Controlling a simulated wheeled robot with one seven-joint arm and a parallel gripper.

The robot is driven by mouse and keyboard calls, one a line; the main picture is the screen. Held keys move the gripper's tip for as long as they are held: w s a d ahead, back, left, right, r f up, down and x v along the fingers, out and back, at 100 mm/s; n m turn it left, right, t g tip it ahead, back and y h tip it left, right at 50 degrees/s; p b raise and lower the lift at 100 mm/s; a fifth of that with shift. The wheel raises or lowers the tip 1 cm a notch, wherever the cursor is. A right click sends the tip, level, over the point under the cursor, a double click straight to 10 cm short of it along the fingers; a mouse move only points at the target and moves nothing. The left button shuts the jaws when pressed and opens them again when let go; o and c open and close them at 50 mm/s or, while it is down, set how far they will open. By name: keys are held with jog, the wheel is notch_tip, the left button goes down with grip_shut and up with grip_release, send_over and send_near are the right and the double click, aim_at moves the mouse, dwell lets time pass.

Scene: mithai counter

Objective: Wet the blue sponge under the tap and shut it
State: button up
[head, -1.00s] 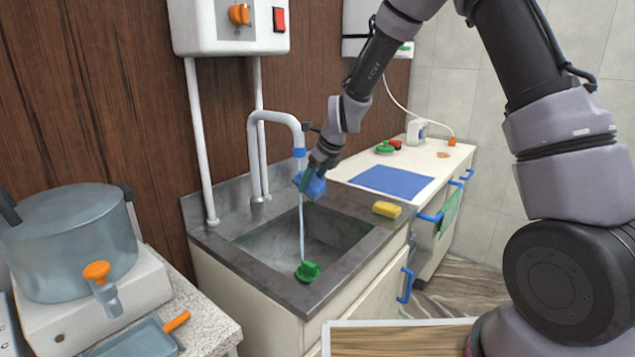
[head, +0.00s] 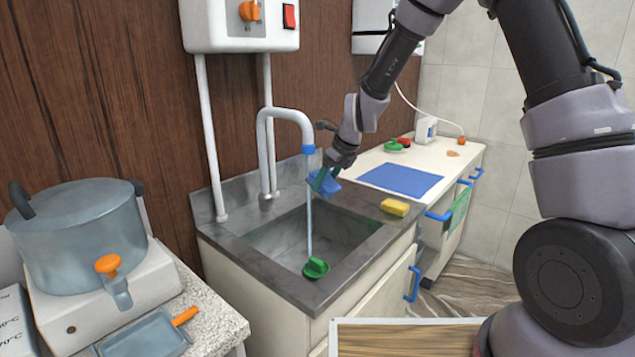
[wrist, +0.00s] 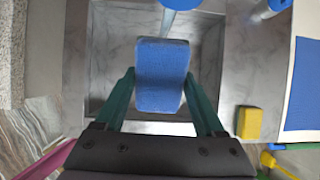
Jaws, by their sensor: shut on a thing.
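The blue sponge (head: 325,181) is held over the sink (head: 279,221), just right of the water stream (head: 309,222). My gripper (wrist: 160,83) is shut on the blue sponge, with a green finger on each side of it in the wrist view. The tap (head: 290,112) has a grey curved spout with a blue tip, and water runs from it into the basin. In the head view the sponge is close to the stream; I cannot tell whether they touch.
A yellow sponge (head: 395,207) lies on the right rim of the sink. A blue mat (head: 401,179) lies on the white counter beyond. A big pot (head: 84,235) with an orange-handled tap stands at the left. A wall box (head: 238,24) hangs above the sink.

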jog(key=shift+s+d, duration=1.9)
jog(key=shift+d, duration=0.15)
jog(key=s+d+r, duration=0.3)
jog(key=r, duration=0.1)
jog(key=shift+s+d, duration=0.15)
jog(key=shift+d, duration=0.2)
dwell(0.5)
